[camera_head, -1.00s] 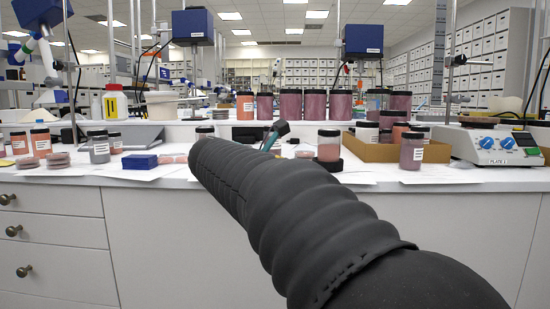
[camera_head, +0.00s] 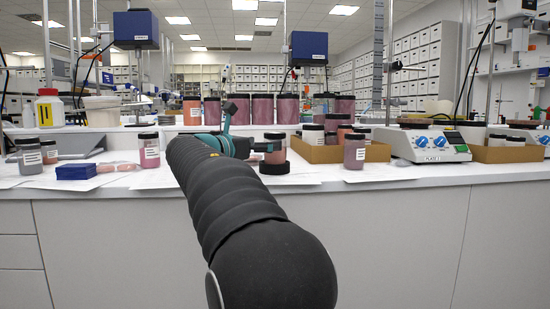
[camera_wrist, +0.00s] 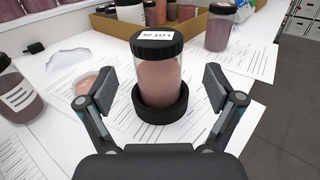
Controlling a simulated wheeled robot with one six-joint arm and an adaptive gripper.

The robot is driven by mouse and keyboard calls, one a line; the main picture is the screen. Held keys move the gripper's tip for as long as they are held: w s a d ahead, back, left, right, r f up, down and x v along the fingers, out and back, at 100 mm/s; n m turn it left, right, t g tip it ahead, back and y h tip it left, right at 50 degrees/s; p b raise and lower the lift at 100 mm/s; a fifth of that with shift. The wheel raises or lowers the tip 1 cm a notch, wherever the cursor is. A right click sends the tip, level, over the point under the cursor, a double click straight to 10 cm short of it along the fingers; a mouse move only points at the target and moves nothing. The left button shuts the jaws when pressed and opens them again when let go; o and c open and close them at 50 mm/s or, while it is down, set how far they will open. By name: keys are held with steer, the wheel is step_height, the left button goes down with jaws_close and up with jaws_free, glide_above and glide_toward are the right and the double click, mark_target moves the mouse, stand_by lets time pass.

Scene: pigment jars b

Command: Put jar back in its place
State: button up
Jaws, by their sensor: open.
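A jar of pinkish powder (camera_wrist: 160,85) with a black lid marked "LOT 25" stands upright in a black ring-shaped holder (camera_wrist: 160,108) in the wrist view. My gripper (camera_wrist: 160,92) is open, with one finger on each side of the jar and a visible gap at both sides. In the head view my gripper (camera_head: 249,128) is at the same jar (camera_head: 275,155), which is partly covered by a finger; the black holder (camera_head: 276,168) shows below it.
A cardboard tray (camera_head: 335,154) of jars is behind and to the right, with a loose jar (camera_head: 354,152) in front. Another pink jar (camera_head: 149,152) and a blue box (camera_head: 76,171) are at left. Papers cover the bench.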

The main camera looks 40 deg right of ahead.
steer(key=shift+w+d+f, duration=0.1)
steer(key=shift+w+d, duration=0.1)
steer(key=shift+d, duration=0.65)
steer(key=shift+w+d, duration=0.15)
steer(key=shift+d, duration=0.7)
steer(key=shift+w+d+f, duration=0.1)
steer(key=shift+w+d, duration=0.1)
steer(key=shift+d, duration=0.65)
steer(key=c, duration=1.4)
steer(key=shift+c, duration=0.5)
steer(key=shift+r, duration=0.1)
steer(key=shift+r, duration=0.1)
